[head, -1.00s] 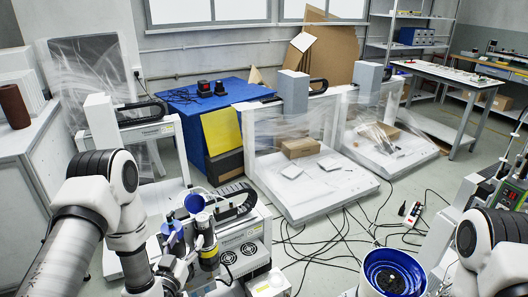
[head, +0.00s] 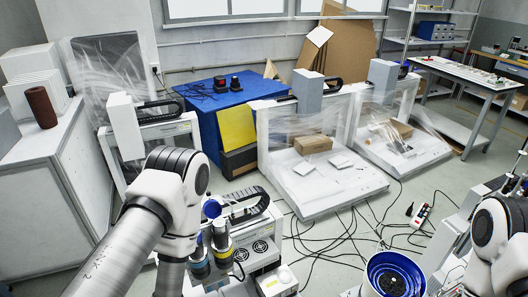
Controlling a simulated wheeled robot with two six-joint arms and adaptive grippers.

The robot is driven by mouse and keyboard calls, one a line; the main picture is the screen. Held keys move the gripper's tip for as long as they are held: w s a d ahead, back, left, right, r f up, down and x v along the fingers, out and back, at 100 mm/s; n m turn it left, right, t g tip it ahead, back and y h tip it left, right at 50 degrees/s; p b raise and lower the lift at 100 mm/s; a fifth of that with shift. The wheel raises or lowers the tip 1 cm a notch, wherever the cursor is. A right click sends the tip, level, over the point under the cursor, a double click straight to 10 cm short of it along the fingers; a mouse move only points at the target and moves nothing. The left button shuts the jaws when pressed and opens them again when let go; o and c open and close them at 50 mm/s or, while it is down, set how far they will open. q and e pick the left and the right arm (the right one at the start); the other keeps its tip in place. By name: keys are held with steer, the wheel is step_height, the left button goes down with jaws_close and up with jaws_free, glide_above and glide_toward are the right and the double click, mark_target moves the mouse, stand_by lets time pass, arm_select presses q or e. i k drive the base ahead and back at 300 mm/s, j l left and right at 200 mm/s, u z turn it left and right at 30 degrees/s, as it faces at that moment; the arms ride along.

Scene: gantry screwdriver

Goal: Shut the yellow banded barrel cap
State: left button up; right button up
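The yellow banded barrel (head: 223,243) stands upright on the machine at the lower middle of the head view. A blue cap (head: 212,208) shows above its top left, tilted up as if open; its hinge is too small to make out. A second grey barrel (head: 200,265) stands just left of it, partly behind my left arm. My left arm comes in from the left and ends close to the left of the barrels. My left gripper is hidden or below the picture. My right arm is at the right edge, and its gripper does not show.
A blue-rimmed bowl (head: 394,276) with dark contents stands at the lower right. The gantry machine (head: 262,238) carries a black cable chain. Cables and a power strip (head: 420,215) lie on the floor. Wrapped machines (head: 325,188) stand behind.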

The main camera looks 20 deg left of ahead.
mark_target(212, 209)
steer(key=k+j+z, duration=0.2)
steer(key=k+j, duration=0.2)
steer(key=j, duration=0.25)
steer(key=k+j+z, duration=0.2)
steer(key=k+j, duration=0.25)
steer(key=i+l, duration=0.1)
steer(key=i, duration=0.35)
